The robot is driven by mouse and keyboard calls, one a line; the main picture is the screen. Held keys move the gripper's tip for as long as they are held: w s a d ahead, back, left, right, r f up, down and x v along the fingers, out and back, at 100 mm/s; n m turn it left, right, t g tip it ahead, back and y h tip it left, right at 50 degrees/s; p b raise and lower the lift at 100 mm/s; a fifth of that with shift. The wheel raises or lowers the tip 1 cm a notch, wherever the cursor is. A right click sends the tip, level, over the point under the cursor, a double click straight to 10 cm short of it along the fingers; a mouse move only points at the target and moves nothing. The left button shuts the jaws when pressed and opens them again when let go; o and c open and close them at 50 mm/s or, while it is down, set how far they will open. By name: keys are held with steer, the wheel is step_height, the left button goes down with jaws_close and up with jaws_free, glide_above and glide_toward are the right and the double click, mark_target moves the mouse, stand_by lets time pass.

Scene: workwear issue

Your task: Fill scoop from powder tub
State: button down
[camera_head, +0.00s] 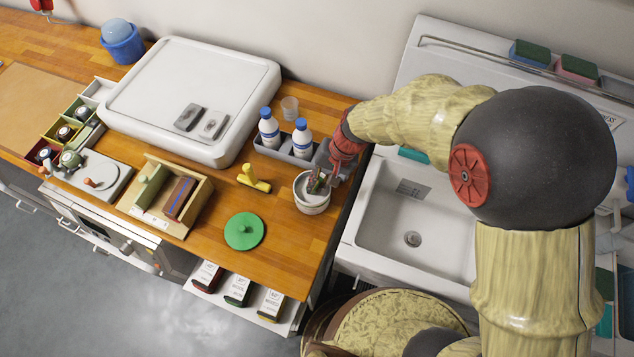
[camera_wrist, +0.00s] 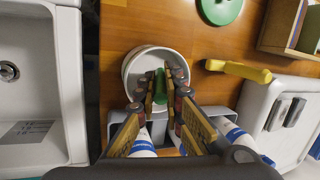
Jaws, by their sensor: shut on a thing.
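The white round powder tub (camera_head: 312,209) stands near the right edge of the wooden counter, with its top open. In the wrist view its rim (camera_wrist: 128,66) encircles my fingertips. My gripper (camera_head: 320,180) points down over the tub and is shut on a small green thing, apparently the scoop's handle (camera_wrist: 160,88). The scoop's bowl and the powder level are hidden by my fingers and the tub wall. A green round lid (camera_head: 244,231) with a knob lies flat on the counter, left of and nearer than the tub.
A grey caddy (camera_head: 269,148) with two blue-capped white bottles stands close behind the tub. A yellow T-shaped tool (camera_head: 254,179) lies left of it. A wooden box (camera_head: 190,219) stands farther left. A sink (camera_head: 412,218) lies right, beyond the counter edge.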

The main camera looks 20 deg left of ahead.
steer(key=shift+r+p, duration=2.3)
steer(key=shift+r, duration=1.2)
steer(key=shift+f, duration=0.1)
